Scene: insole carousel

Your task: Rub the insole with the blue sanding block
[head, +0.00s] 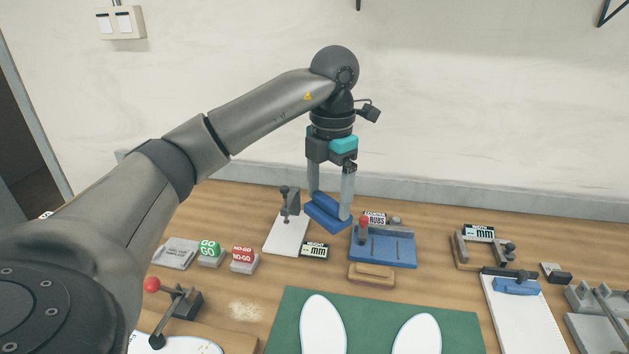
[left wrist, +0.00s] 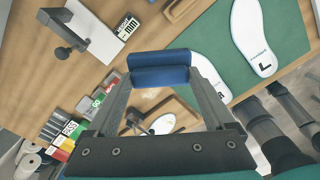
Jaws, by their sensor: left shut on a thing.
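My left gripper (head: 330,203) is shut on the blue sanding block (head: 327,214) near the back of the table. The block also shows across the fingertips in the left wrist view (left wrist: 160,68). I cannot tell its height over the table. One white insole (head: 180,346) lies at the lower left of the head view, beside a red-knobbed clamp (head: 168,312); it is partly cut off. Two more white insoles (head: 322,325) (head: 416,336) lie on a green mat (head: 368,312) at the front. My right gripper is not in view.
A blue fixture (head: 383,250) with a red knob and a counter stands right of the block. A white plate with a gauge (head: 288,232) is left of it. GO (head: 209,253) and NO-GO (head: 243,260) blocks stand at the left. A clipboard (head: 523,318) lies at the right.

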